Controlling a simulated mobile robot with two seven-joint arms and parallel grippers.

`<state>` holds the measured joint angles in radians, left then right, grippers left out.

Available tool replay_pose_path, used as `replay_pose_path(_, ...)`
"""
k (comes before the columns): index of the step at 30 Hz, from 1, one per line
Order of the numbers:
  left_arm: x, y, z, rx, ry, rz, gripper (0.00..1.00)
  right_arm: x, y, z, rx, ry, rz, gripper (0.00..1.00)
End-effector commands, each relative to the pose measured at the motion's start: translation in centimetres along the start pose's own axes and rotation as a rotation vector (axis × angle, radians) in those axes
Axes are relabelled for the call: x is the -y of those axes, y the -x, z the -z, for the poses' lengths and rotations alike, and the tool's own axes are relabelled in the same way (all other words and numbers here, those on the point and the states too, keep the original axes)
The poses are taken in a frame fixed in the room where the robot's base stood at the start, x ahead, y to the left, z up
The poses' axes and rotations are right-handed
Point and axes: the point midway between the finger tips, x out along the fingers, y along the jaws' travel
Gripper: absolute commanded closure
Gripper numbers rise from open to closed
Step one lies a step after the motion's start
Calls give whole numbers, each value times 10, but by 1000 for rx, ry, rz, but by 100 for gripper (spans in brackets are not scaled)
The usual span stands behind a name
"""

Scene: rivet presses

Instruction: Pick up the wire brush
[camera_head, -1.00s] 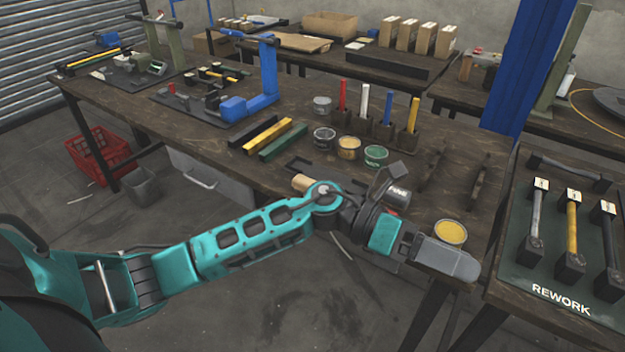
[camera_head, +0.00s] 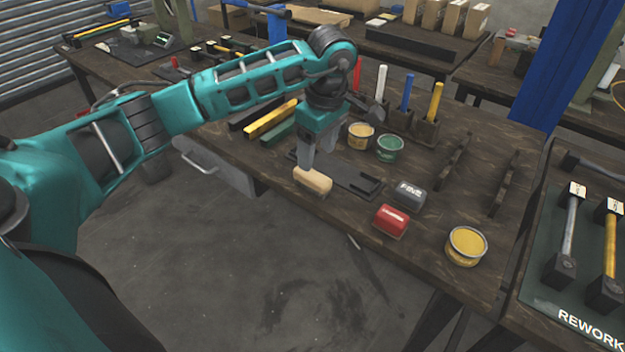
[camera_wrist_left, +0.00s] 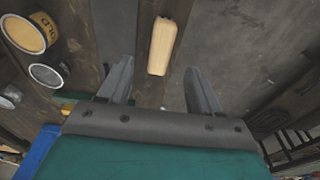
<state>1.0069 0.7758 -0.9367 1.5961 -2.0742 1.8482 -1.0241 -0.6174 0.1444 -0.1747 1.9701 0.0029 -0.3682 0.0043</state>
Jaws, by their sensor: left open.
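The wire brush (camera_head: 312,181) shows as a pale wooden block lying near the front edge of the dark wooden table (camera_head: 340,215). Its bristles cannot be made out. My left gripper (camera_head: 317,157) points down just above and behind it, with its jaws open and empty. In the left wrist view the brush (camera_wrist_left: 162,46) lies beyond the fingertips, in line with the gap between the two fingers, slightly left of its middle. My right gripper is not in view.
A dark flat bracket (camera_head: 355,180) lies right of the brush. A green tin (camera_head: 389,148) and a yellow tin (camera_head: 360,136) stand behind.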

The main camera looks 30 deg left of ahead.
Motion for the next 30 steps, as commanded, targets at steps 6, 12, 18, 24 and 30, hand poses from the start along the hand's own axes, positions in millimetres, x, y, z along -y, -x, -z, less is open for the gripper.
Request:
replay_pose_path(6, 0, -26, -1, 2, -1, 1, 36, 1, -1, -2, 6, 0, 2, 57)
replay_pose_path(12, 2, -47, 1, 3, 1, 3, 36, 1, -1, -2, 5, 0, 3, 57)
replay_pose_path(18, 2, -74, 2, 4, 1, 1, 36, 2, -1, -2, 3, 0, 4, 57)
replay_pose_path(24, 2, -79, 2, 3, 0, -1, 36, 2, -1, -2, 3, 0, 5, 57)
replay_pose_path(30, 2, -79, 2, 4, 0, -1, 36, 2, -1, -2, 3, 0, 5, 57)
